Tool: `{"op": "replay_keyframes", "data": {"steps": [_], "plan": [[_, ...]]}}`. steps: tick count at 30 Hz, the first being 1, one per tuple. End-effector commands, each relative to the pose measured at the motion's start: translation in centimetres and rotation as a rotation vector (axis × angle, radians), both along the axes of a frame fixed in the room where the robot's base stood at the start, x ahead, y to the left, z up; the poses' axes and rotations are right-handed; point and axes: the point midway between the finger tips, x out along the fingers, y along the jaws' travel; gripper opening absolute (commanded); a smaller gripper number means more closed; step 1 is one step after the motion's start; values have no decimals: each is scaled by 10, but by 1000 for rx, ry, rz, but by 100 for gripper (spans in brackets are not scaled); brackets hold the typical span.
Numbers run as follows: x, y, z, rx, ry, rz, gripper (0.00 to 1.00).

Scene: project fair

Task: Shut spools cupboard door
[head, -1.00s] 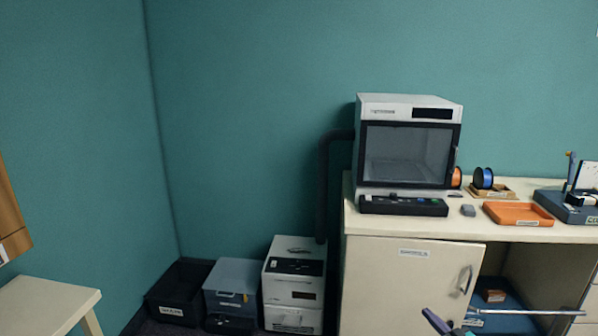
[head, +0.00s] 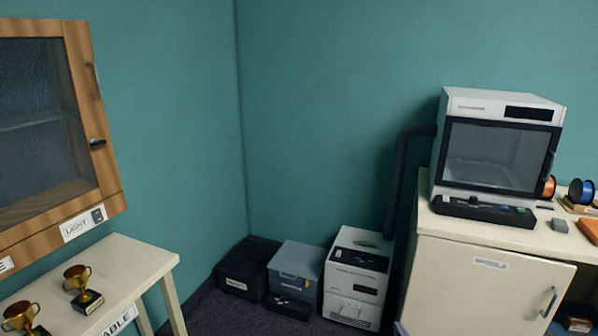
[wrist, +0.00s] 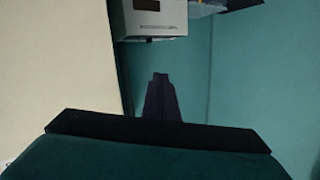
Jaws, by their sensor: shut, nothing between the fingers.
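The cream cupboard door (head: 475,295) is at the lower right of the head view, under the counter. It has a label along its top, too blurred to read for sure, and a metal handle (head: 549,302) near its right edge. The door looks ajar at its right edge, with a dark space and an orange item (head: 578,325) beyond it; how far is unclear. Its lower part is cut off. In the wrist view my gripper (wrist: 160,76) is shut and empty. A plain cream surface (wrist: 55,60) fills the left there, apart from the fingers; I cannot tell whether it is the door.
A white machine (head: 500,150) stands on the counter (head: 515,238). A white box unit (head: 355,275), a blue-grey bin (head: 295,265) and a black bin (head: 245,270) stand on the floor left of the cupboard. A trophy table (head: 120,265) and wooden wall cabinet (head: 105,165) are at left.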

Motion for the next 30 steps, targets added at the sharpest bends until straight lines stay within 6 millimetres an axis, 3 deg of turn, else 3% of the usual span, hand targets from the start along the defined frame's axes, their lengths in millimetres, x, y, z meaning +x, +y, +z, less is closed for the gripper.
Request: {"op": "replay_keyframes", "data": {"steps": [1, 8, 14, 23, 30], "plan": [[-3, 17, -7, -1, 27, -6, 0], [-20, 67, -49, -21, 183, -74, 0], [-54, 101, -91, -57, 364, -132, 0], [-131, 136, -148, -124, 673, -189, 0], [-209, 152, -180, -173, 941, -204, 0]]}}
